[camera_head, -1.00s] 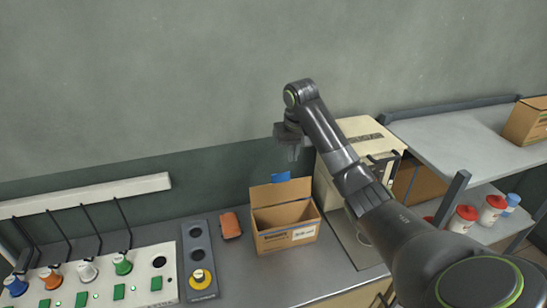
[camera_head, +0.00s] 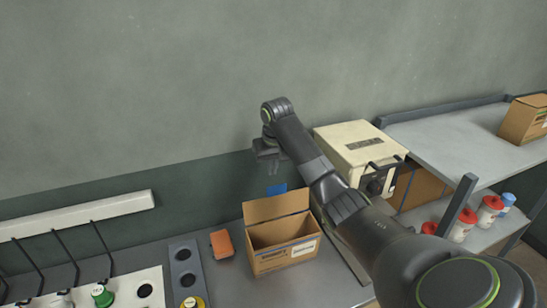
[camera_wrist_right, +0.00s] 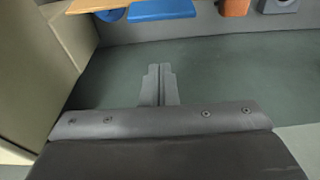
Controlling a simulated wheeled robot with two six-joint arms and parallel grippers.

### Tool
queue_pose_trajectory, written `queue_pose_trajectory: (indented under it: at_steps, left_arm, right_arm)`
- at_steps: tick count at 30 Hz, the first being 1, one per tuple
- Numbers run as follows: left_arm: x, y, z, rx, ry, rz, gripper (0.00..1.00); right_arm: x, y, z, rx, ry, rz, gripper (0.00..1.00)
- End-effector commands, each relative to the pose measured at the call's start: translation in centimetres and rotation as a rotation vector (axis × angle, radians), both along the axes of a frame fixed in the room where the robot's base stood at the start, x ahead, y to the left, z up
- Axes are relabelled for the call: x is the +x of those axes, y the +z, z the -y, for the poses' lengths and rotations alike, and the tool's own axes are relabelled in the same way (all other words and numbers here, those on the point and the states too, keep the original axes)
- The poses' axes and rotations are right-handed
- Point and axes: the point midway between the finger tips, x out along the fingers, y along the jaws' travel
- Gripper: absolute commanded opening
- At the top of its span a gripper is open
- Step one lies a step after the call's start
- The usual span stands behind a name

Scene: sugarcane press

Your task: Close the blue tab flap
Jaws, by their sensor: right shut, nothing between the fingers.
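An open cardboard box (camera_head: 285,257) stands on the counter. Its back flap (camera_head: 276,206) stands up, with a blue tab (camera_head: 276,189) on its top edge. My right gripper (camera_head: 270,171) is shut and empty, just above and slightly left of the blue tab in the head view, and appears apart from it. In the right wrist view the shut fingers (camera_wrist_right: 158,68) point toward the blue tab (camera_wrist_right: 162,10) and the brown flap edge (camera_wrist_right: 97,5) at the top, with a gap between. My left gripper is not in view.
A cream machine (camera_head: 358,146) stands right of the box, close to my right arm. An orange block (camera_head: 222,244) and a dark panel with round holes (camera_head: 187,272) lie to the left. The wall is behind. A shelf (camera_head: 455,140) with containers is at right.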

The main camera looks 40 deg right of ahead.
Motion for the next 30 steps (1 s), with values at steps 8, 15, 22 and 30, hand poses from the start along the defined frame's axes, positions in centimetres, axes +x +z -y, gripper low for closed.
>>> queue_pose_trajectory:
  at_steps: [8, 15, 22, 30]
  left_arm:
    - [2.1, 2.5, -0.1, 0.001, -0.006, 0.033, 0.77]
    - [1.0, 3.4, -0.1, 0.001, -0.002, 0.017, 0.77]
    - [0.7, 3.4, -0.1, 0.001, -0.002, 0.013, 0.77]
    - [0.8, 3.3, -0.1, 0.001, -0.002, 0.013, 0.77]
  right_arm:
    - [-1.6, -1.2, -0.3, -0.003, 0.002, 0.001, 0.0]
    - [-3.2, -1.2, -0.8, -0.001, 0.001, 0.001, 0.0]
    - [-3.5, -1.2, -0.9, -0.001, 0.001, 0.001, 0.0]
    - [-3.4, -1.2, -0.9, -0.002, 0.001, 0.005, 0.0]
